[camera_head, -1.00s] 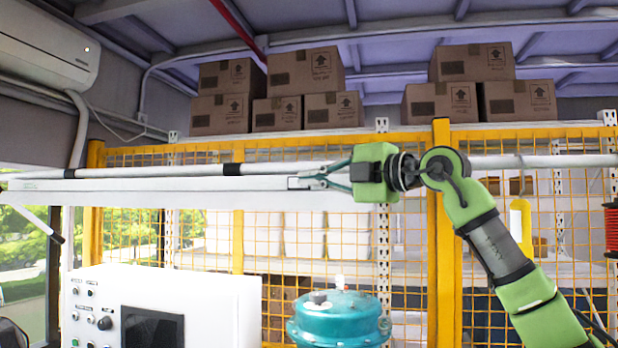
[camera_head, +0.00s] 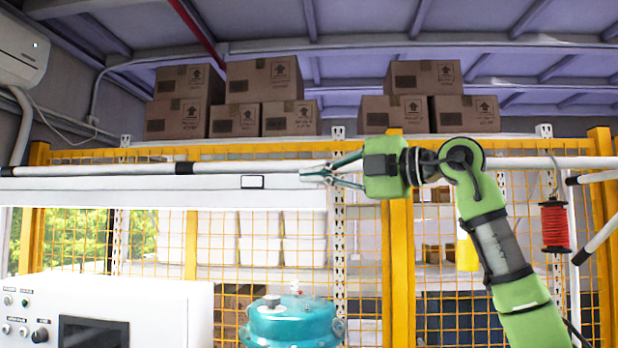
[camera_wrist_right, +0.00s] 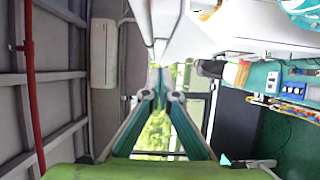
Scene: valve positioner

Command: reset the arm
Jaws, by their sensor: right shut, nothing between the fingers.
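My right arm, green and grey, comes up from the lower right in the head view. Its gripper (camera_head: 326,174) points left and is shut with nothing in it. In the picture it overlaps the right end of a long white beam (camera_head: 130,192); I cannot tell whether they touch. In the right wrist view the two fingers meet at their tips (camera_wrist_right: 155,80), with a bright window behind them. A teal valve positioner unit (camera_head: 293,322) with a round lid stands below the gripper. My left gripper is not in view.
A white control box (camera_head: 190,310) with knobs and a dark screen stands at the lower left. A yellow mesh fence (camera_head: 395,270) runs behind. Cartons (camera_head: 290,118) sit on a high shelf. A red spool (camera_head: 555,228) hangs at the right.

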